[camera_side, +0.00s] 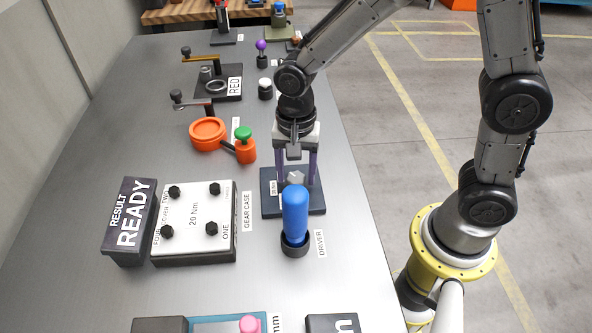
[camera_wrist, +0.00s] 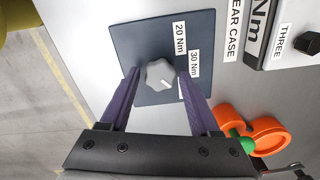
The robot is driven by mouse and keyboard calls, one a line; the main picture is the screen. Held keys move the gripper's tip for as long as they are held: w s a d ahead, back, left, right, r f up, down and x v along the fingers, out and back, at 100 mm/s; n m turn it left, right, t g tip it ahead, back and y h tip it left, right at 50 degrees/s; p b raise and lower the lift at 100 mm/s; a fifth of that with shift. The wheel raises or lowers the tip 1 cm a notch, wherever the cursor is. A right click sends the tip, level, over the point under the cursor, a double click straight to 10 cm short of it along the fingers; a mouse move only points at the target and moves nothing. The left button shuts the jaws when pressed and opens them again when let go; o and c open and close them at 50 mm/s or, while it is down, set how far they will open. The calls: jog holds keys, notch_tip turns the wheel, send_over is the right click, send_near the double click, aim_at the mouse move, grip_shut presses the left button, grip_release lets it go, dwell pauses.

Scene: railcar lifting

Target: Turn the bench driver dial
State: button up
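The dial is a light grey lobed knob (camera_wrist: 158,75) on a dark blue square plate (camera_wrist: 122,40). In the side view the knob (camera_side: 296,178) shows partly behind the blue driver (camera_side: 295,210). Labels reading 20 Nm (camera_wrist: 180,38) and 30 Nm (camera_wrist: 194,63) lie beside it. A small pale mark on the knob points toward the lower right of the wrist view. My gripper (camera_wrist: 158,82) is open, pointing down, with one purple finger on each side of the knob. I cannot tell whether either finger touches it. My gripper also shows in the side view (camera_side: 298,178).
The blue driver stands upright in a black holder (camera_side: 295,245) just in front of the plate. The white gear case (camera_side: 195,222) and READY sign (camera_side: 130,220) are to the left. An orange dish (camera_side: 208,133) and green-topped orange piece (camera_side: 245,148) stand behind. The bench edge is close on the right.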

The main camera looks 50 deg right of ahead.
grip_shut()
jog(key=n, duration=0.4)
jog(key=shift+n, duration=0.3)
jog(key=n, duration=0.5)
jog(key=shift+r, duration=0.1)
jog(key=n, duration=0.5)
jog(key=shift+a+n, duration=0.1)
jog(key=shift+n, duration=2.5)
